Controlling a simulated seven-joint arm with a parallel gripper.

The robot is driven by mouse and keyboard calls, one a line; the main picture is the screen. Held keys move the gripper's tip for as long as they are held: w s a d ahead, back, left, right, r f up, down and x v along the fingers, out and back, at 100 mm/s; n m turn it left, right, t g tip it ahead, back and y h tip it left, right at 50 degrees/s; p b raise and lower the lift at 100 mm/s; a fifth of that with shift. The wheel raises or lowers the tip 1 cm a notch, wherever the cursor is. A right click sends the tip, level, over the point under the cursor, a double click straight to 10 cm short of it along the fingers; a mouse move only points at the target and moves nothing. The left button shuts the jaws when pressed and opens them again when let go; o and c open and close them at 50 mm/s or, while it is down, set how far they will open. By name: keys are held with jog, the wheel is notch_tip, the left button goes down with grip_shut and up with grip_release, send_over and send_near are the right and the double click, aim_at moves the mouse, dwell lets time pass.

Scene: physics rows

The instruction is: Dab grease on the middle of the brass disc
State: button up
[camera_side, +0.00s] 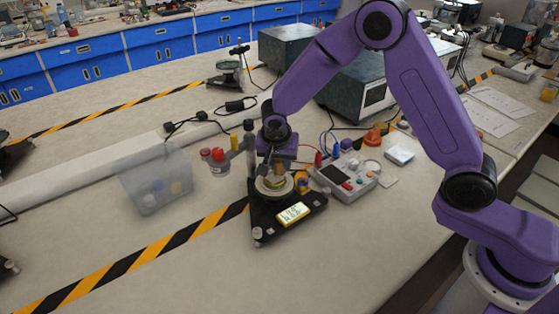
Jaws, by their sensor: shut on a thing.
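A pale round plate (262,190) sits on a black three-cornered stand (262,222) in the middle of the bench. A small yellowish disc, seemingly the brass disc (277,184), lies on the plate and is partly hidden. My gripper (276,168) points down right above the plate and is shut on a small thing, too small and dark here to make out. I cannot tell whether that thing touches the disc. No grease can be made out on the disc.
A grey meter box (348,176) with cables stands close to the right of the stand. A clear bin (155,182) and red-capped pots (216,161) are to the left. Large dark instruments (358,88) stand behind.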

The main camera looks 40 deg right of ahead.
jog(key=shift+a, duration=2.7)
notch_tip(320, 180, up, 8)
jog(key=shift+d, duration=0.15)
